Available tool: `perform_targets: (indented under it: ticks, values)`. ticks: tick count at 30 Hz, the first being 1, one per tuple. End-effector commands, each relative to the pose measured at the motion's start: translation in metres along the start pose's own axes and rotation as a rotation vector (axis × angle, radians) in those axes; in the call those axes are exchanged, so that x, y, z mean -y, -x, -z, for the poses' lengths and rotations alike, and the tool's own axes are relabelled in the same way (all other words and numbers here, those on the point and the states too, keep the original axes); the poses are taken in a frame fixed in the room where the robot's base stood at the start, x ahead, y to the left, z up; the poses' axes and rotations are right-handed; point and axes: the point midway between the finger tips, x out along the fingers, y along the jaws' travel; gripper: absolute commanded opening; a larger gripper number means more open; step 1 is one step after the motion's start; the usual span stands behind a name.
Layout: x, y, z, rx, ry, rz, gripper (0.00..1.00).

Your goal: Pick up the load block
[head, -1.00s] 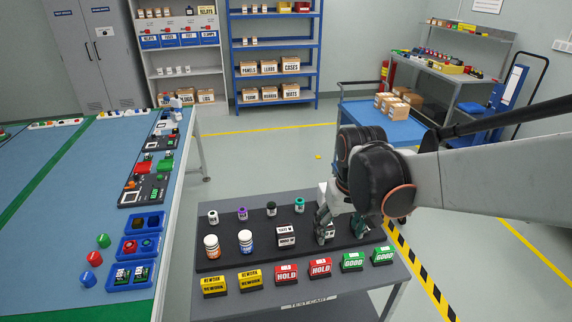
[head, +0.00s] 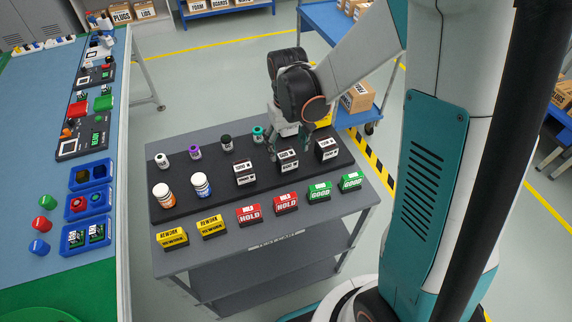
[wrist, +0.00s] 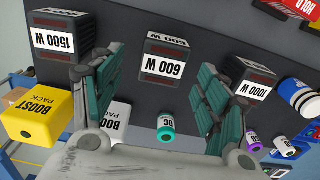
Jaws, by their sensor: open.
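Three dark load blocks with white labels stand in a row on the black mat of the cart. My gripper (head: 289,151) is open over the middle one, pointing down. The 1500 W block (wrist: 64,43) is left of the fingers and the 1000 W block (wrist: 250,89) right. I cannot tell how far the fingertips reach down.
A yellow boost pack (wrist: 38,114) and a teal-capped vial (wrist: 166,128) stand close behind the blocks. Orange (head: 163,195) and blue (head: 201,185) banded bottles stand left. REWORK (head: 211,227), HOLD (head: 286,203) and GOOD (head: 320,191) signs line the cart's front.

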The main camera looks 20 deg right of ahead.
Motion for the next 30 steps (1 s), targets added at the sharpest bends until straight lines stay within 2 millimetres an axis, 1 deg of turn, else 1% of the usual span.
perform_targets:
  ticks: [1,5,8,16,19,24,25,26,27,29,30]
  values:
    - [0.0,-0.005,0.0,0.0,0.0,0.0,0.68]
    - [0.0,-0.009,0.0,0.0,0.0,0.0,0.68]
    - [0.001,-0.017,-0.001,0.0,0.0,0.0,0.68]
    - [0.003,-0.055,-0.001,0.0,0.0,0.0,0.68]
    - [0.003,-0.06,-0.002,0.0,0.0,0.0,0.68]
    - [0.003,-0.059,-0.002,0.0,0.0,0.0,0.68]
    - [0.003,-0.059,-0.002,0.0,0.0,0.0,0.66]
    - [0.003,-0.059,-0.002,0.0,0.0,0.0,0.59]
    - [0.003,-0.059,-0.002,0.0,0.0,0.0,0.5]
    - [0.003,-0.059,-0.002,0.0,0.0,0.0,0.37]
    - [0.003,-0.059,-0.002,0.0,0.0,0.0,0.28]
